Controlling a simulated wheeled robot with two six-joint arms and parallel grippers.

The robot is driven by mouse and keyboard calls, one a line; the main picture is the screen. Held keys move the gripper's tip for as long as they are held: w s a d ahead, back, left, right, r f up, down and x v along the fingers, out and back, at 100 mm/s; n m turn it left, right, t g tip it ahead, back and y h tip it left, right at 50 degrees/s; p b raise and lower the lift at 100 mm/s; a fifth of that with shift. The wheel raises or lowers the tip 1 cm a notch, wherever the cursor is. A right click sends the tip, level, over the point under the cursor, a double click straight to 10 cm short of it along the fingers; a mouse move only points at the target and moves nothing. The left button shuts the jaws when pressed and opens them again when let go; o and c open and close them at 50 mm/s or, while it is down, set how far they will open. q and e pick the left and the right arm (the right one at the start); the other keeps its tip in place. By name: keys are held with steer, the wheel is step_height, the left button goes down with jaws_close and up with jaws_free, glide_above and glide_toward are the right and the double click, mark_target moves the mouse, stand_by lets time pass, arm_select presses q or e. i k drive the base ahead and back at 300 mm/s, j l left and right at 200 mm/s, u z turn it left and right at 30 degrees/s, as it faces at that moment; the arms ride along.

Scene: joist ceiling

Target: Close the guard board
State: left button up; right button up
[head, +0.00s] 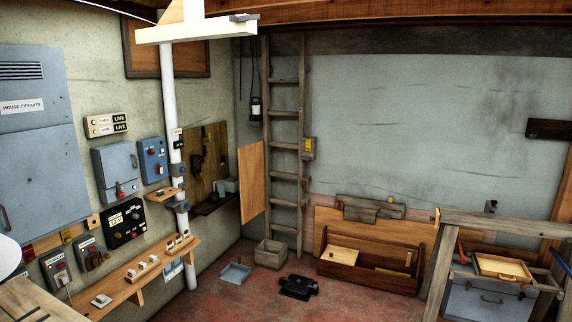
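A plain orange-brown wooden board (251,182), which looks like the guard board, stands upright just left of the wooden ladder (285,146). It is turned at an angle to the ladder, and the ladder's rungs are uncovered. I cannot make out its hinge or any latch. A small yellow box (309,148) is fixed at the ladder's right rail. Neither of my grippers shows in the head view.
A grey bin (270,254), a blue tray (235,273) and a black object (299,287) lie on the floor before the ladder. A wooden chest (370,262) stands right of it. A white pole (168,95) and a wall shelf (120,282) are at left. Red floor is free in front.

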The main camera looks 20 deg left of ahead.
mark_target(251, 157)
steer(key=i+j+u, duration=0.5)
steer(key=i+u, duration=0.15)
steer(key=i+j+u, duration=0.3)
steer(key=i, duration=0.55)
steer(key=i+u, duration=0.3)
steer(key=i, duration=0.55)
steer(key=i+z, duration=0.15)
steer(key=i, duration=0.4)
steer(key=i+j+z, duration=0.15)
steer(key=i, duration=0.35)
steer(key=i+j+z, duration=0.15)
steer(key=i, duration=0.4)
steer(key=i+j+z, duration=0.3)
steer(key=i+z, duration=0.15)
steer(key=i+j+z, duration=0.45)
steer(key=i+j, duration=0.1)
steer(key=i, duration=0.6)
